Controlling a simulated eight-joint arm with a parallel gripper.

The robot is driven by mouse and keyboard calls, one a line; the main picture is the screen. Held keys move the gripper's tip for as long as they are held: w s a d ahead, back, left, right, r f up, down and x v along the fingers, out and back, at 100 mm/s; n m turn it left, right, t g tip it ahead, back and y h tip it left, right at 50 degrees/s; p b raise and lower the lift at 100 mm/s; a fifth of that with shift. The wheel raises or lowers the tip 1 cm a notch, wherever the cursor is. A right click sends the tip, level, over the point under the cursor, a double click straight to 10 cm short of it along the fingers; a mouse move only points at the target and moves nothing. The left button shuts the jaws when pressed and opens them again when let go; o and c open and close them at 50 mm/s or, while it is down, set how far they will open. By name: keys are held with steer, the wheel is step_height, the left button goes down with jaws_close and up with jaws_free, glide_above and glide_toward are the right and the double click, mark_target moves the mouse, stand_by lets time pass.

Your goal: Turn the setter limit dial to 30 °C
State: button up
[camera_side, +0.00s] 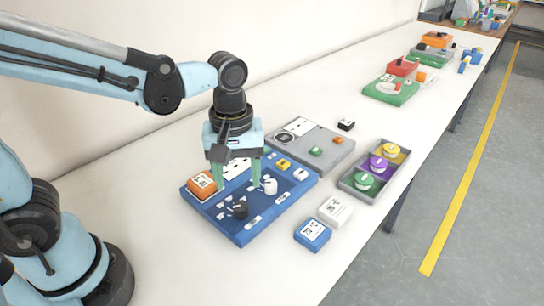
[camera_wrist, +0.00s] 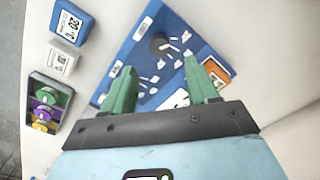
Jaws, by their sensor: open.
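A blue panel (camera_side: 247,228) lies on the table and carries a black dial (camera_side: 240,209) and a white dial (camera_side: 270,186). I cannot read which is the setter limit dial. White marks surround the black dial. My gripper (camera_side: 237,186) points down over the panel, its two green fingers apart and nothing seen between them. In the wrist view, my gripper (camera_wrist: 160,66) is open, with the blue panel (camera_wrist: 113,80) beyond it. The black dial (camera_wrist: 159,46) lies past the fingertips there. I cannot make out the white dial in that view.
An orange block (camera_side: 202,186) sits on the panel's left corner. A blue box (camera_side: 312,234) with a printed face and a white box (camera_side: 335,210) stand to the right. A grey tray (camera_side: 348,184) holds coloured discs. A grey panel (camera_side: 335,153) lies behind.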

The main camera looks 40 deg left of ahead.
mark_target(241, 205)
steer(key=shift+f, duration=3.35)
steer(key=shift+c, duration=0.4)
steer(key=c, duration=1)
